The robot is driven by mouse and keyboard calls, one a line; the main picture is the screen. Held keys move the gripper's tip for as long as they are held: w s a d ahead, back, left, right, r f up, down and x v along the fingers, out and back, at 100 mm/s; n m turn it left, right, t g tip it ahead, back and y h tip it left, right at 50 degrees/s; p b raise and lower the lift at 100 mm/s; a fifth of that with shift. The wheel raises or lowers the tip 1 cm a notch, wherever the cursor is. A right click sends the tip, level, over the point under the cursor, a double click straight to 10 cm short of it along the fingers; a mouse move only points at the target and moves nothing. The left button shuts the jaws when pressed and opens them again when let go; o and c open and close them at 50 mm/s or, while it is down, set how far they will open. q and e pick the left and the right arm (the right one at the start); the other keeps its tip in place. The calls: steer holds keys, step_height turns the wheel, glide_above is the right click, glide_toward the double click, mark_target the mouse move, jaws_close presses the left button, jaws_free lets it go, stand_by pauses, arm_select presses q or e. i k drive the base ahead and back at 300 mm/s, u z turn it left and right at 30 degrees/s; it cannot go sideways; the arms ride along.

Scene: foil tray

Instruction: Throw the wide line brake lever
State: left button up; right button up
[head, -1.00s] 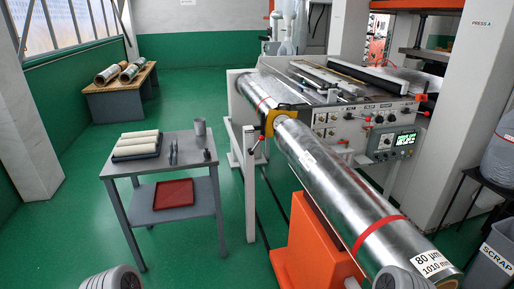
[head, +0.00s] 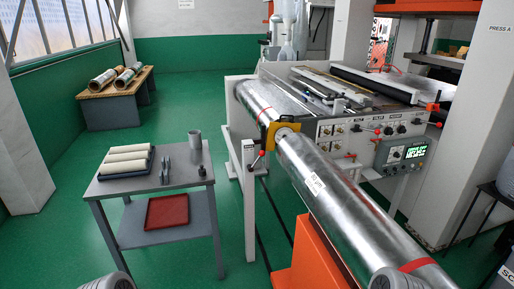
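A small lever with a red ball knob (head: 262,153) hangs at the yellow bracket (head: 284,133), where a wide foil roll (head: 335,203) meets the machine's post. More red-tipped levers show on the machine's front panel (head: 340,137), one at the panel's middle (head: 378,131) and one at its right end (head: 438,124). I cannot read which lever is labelled as the wide line brake. Neither of my grippers is in view; only rounded grey parts of my own arms show at the bottom edge.
A grey table (head: 184,176) with white rolls, a cup and small tools stands at left, a red tray (head: 167,211) on its lower shelf. An orange stand (head: 309,250) is under the foil roll. A wooden bench (head: 106,96) stands behind. Green floor is open at left.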

mark_target(262, 153)
steer(key=u, duration=0.35)
steer(key=i, duration=1.55)
steer(key=u, duration=0.3)
